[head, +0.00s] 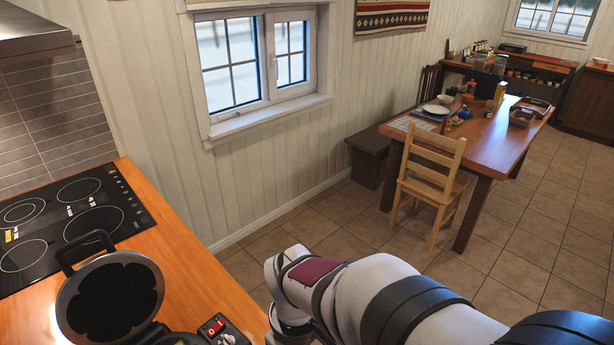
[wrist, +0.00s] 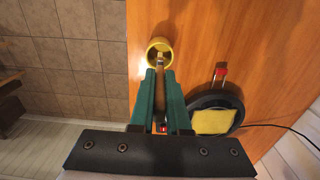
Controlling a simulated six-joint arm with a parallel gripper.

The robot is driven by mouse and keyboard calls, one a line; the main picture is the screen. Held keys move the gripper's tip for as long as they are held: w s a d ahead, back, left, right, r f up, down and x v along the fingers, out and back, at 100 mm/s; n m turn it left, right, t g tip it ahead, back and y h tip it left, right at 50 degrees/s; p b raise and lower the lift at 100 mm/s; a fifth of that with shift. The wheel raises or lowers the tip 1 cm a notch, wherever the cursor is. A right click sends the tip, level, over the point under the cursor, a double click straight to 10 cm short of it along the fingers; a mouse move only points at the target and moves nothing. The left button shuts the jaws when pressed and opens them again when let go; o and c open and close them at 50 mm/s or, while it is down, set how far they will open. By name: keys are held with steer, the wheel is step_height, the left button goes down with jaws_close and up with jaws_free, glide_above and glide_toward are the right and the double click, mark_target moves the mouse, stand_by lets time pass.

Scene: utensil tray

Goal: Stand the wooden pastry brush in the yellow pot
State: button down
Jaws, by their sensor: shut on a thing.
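In the wrist view, my gripper (wrist: 160,76) has two green fingers, closed on a thin dark brown shaft, which I take to be the wooden pastry brush (wrist: 160,62). The brush runs along between the fingers, and its paler end reaches past the fingertips. The yellow pot (wrist: 150,50) is on the orange wooden counter just ahead of the fingertips. The brush end overlaps the pot's opening in the picture; I cannot tell whether it is above it or inside. Neither pot, brush nor gripper shows in the head view.
Right of the fingers in the wrist view is a round black appliance (wrist: 240,98) with a yellow patch and a red part. The counter's left edge borders tiles. The head view shows an open waffle-iron-like appliance (head: 68,290), a black hob (head: 45,240), and a far table (head: 490,140) with a chair (head: 432,170).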

steer(key=shift+f, duration=2.65)
steer(key=c, duration=0.8)
jaws_free()
step_height(320, 180, up, 16)
steer(key=shift+f, duration=0.1)
steer(key=s+d+f+m, duration=0.1)
steer(key=s+d+m, duration=0.2)
steer(key=s+m, duration=0.1)
steer(key=s+d+f+m+y, duration=0.1)
steer(key=s+d+f+m, duration=0.1)
steer(key=s+m, duration=0.3)
steer(key=s+d+f+m, duration=0.1)
steer(key=s+d+m, duration=0.2)
steer(key=s+m, duration=0.2)
steer(key=shift+s+d+f+m+y, duration=0.1)
steer(key=shift+d+f+m+y, duration=0.05)
steer(key=shift+d+m+y, duration=0.2)
